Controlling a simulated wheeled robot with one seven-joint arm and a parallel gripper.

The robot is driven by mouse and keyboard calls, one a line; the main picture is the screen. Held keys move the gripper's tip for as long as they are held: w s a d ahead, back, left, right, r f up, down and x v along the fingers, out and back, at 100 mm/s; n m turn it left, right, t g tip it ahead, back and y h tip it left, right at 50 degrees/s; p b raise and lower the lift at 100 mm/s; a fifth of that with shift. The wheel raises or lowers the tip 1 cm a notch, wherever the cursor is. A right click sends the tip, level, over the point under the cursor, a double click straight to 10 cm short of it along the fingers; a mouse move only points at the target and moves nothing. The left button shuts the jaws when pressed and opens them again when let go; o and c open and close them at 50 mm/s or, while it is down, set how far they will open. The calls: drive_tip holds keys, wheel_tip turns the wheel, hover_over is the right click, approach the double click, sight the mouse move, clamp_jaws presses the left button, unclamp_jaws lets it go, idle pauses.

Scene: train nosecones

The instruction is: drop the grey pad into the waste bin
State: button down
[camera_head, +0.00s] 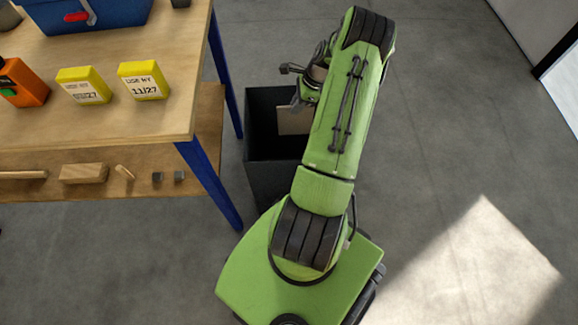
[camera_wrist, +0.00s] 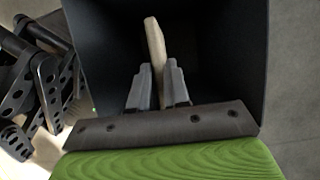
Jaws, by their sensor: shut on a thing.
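My gripper (camera_wrist: 158,80) is shut on a pale grey-beige pad (camera_wrist: 154,42), seen edge-on between the two fingers in the wrist view. Behind the pad is the dark inside of the waste bin (camera_wrist: 240,50). In the head view, the black open-topped bin (camera_head: 262,150) stands on the floor beside the table. The pad (camera_head: 294,121) shows as a flat pale patch against the bin's opening, below my wrist. My arm hides the right part of the bin and the fingers in that view. How deep the pad hangs cannot be told.
A wooden workbench (camera_head: 150,120) with blue legs stands left of the bin. The floor to the right is clear.

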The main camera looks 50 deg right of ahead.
drive_tip(key=shift+r, duration=0.1)
drive_tip(key=c, duration=1)
unclamp_jaws()
drive_tip(key=p+v, duration=0.6)
drive_tip(key=v, duration=0.9)
drive_tip(key=shift+s+d+r, duration=0.1)
drive_tip(key=shift+r, duration=0.3)
